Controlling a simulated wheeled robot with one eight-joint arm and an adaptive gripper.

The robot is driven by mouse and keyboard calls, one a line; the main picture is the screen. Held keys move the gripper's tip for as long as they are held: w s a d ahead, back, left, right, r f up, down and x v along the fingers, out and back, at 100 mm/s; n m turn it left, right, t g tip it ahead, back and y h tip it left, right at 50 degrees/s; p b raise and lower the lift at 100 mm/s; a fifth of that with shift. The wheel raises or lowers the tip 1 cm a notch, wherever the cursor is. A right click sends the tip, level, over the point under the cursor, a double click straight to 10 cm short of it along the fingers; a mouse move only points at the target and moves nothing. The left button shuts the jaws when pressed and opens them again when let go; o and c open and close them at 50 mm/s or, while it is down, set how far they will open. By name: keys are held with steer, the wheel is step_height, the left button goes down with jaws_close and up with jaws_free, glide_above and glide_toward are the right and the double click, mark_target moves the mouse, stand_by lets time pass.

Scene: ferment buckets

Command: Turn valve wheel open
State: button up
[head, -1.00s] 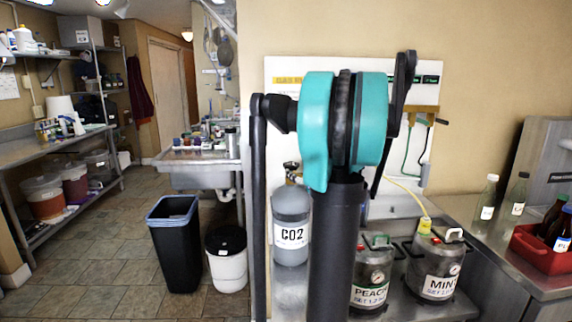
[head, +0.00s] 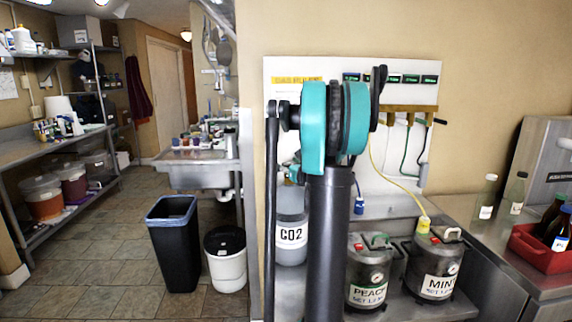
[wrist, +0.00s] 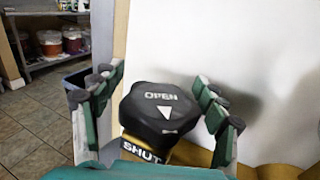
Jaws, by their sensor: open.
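The black valve wheel (wrist: 160,108) fills the middle of the wrist view, with OPEN and a white arrow on its face. Below it is a collar (wrist: 142,152) marked SHUT, with brass under it. My gripper (wrist: 157,88) is open, with one teal finger at the left of the wheel and one at the right. I cannot tell whether either finger touches it. In the head view my arm stands in front of the grey CO2 cylinder (head: 291,226), and the cylinder's top and the wheel are hidden.
A white wall panel (head: 385,170) stands behind my arm. The peach keg (head: 367,272) and mint keg (head: 437,265) stand to the right, a yellow hose (head: 388,178) running to the mint one. A black bin (head: 173,250) and white bucket (head: 226,272) are on the floor at left.

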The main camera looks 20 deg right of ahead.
steer(key=shift+c, duration=0.6)
steer(key=c, duration=1.2)
steer(key=shift+c, duration=0.2)
steer(key=shift+n+y, duration=0.3)
steer(key=shift+y, duration=0.2)
steer(key=n+y, duration=0.1)
steer(key=n+g+y, duration=0.1)
steer(key=y, duration=0.1)
steer(key=shift+a, duration=0.25)
steer(key=shift+s+a+n+g+y, duration=0.1)
steer(key=shift+a+n+g+y, duration=0.15)
steer(key=shift+n+y, duration=0.35)
steer(key=shift+s+a+n+g+y, duration=0.15)
steer(key=shift+n+g+y, duration=0.25)
steer(key=shift+y, duration=0.4)
steer(key=shift+c, duration=0.2)
